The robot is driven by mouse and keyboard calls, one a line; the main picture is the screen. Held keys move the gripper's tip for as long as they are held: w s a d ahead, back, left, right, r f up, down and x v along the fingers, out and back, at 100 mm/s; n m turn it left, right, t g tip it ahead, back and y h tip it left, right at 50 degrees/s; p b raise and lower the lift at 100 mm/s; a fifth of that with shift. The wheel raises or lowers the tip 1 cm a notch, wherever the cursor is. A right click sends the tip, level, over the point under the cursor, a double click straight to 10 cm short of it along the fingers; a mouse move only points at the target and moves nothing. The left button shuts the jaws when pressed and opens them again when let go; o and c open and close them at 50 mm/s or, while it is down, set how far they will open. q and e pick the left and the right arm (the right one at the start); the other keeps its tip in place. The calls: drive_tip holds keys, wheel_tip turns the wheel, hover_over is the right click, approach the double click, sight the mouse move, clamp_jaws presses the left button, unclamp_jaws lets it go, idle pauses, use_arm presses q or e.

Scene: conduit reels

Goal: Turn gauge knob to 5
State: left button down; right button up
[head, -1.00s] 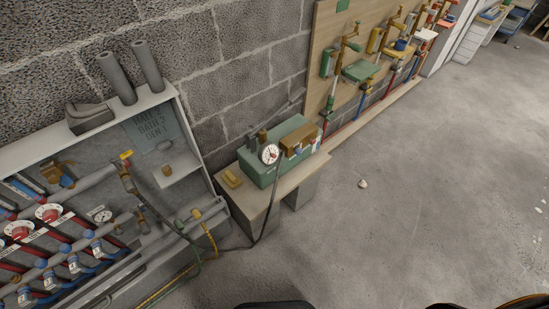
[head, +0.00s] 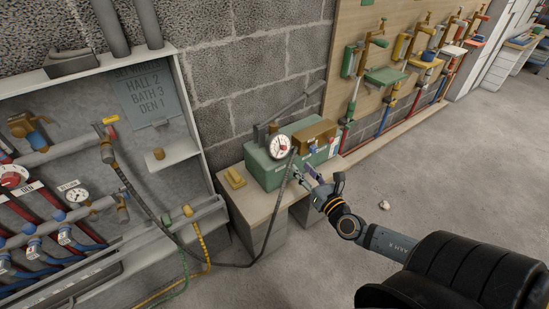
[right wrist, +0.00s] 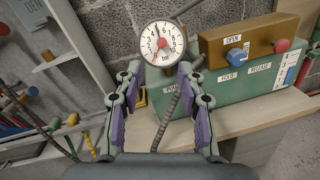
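A round white pressure gauge (head: 280,147) with a red centre stands at the front of a green pump case (head: 262,170). In the right wrist view the gauge (right wrist: 163,43) faces me, marked bar; its needle is too small to read surely. My left gripper is not in view.
The case stands on a wooden bench (head: 257,201) with a yellow object (head: 234,178) at its left. A dark hose (head: 273,222) hangs from the gauge towards the manifold cabinet (head: 203,120). Free floor lies at the right.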

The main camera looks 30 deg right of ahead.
sight(285, 149)
drive_tip(key=w, duration=1)
drive_tip(key=shift+w+d, duration=0.25)
drive_tip(key=shift+d, duration=0.1)
clamp_jaws()
